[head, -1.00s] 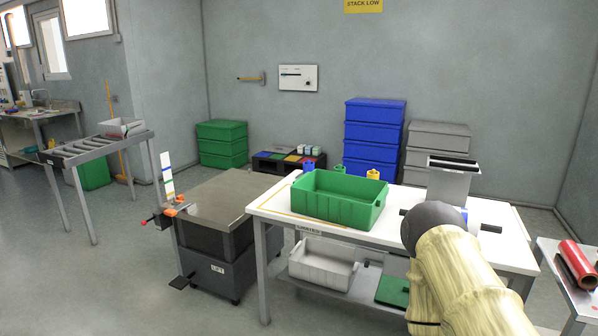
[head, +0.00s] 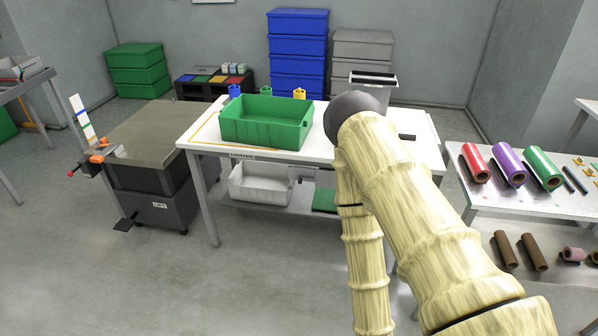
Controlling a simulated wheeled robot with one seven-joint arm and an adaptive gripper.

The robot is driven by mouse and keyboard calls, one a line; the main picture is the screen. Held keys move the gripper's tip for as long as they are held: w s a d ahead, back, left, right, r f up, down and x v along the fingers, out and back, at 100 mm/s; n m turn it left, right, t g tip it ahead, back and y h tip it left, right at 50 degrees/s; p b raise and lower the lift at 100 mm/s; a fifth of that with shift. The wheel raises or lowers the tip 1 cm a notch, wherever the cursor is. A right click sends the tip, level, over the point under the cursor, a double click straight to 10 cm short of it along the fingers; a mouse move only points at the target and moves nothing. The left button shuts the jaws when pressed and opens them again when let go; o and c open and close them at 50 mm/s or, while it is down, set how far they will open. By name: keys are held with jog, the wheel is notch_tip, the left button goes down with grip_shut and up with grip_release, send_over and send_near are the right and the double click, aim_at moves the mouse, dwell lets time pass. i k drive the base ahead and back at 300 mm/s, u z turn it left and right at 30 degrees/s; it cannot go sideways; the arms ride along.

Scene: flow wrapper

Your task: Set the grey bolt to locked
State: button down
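I cannot make out a grey bolt anywhere in the head view. My arm, in a pale wood-like cover, crosses the right middle of the view and hides part of the white worktable (head: 312,150). My gripper is not in view. A grey hopper-like box (head: 372,88) with a dark top stands at the table's back right, partly behind my arm. A short black piece (head: 407,137) shows just right of my arm at the table.
A green bin (head: 265,128) stands on the worktable. A lift table (head: 150,130) with orange and red fittings (head: 97,158) is at left. A roll table (head: 540,203) with red, purple and green rolls is at right. Open floor lies in front.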

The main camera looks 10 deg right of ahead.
aim_at(300, 178)
jog(key=u, duration=0.05)
jog(key=k, duration=0.5)
jog(key=z, duration=1.05)
jog(key=i, duration=0.95)
jog(key=u, duration=1.85)
